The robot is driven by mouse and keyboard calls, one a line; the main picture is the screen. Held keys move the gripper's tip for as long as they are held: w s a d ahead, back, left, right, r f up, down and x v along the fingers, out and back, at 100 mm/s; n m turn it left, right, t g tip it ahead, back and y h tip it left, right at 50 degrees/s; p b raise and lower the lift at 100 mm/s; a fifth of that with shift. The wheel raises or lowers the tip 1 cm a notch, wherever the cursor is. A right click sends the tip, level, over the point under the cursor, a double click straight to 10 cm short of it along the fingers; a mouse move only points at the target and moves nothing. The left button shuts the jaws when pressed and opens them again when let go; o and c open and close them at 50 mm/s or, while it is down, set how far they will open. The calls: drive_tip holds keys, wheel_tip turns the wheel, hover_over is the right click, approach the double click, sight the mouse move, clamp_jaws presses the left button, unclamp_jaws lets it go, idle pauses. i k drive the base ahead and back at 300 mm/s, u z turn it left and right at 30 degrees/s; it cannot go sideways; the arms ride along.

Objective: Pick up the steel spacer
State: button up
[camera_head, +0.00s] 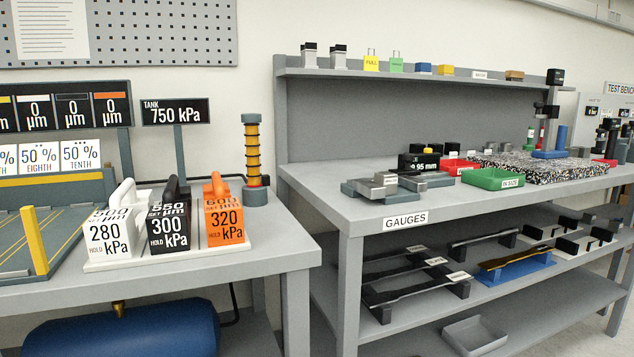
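My gripper is not in view. No piece is clearly labelled as the steel spacer. Several plain grey metal blocks (376,188) lie at the front left of the gauges bench (352,212), some resting on or against each other. A grey flat piece (433,181) lies just right of them. I cannot tell which of these is the spacer.
A black gauge reading 95 mm (418,162), a red tray (459,167), a green tray (492,179) and a speckled slab (560,168) share the bench. Lower shelves hold bars on black supports (415,290). On the left table stand labelled weights (168,226) and a spring column (253,155).

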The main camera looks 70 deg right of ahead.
sight(387, 180)
drive_tip(key=u, duration=0.1)
drive_tip(key=k, duration=0.95)
drive_tip(key=z, duration=1.3)
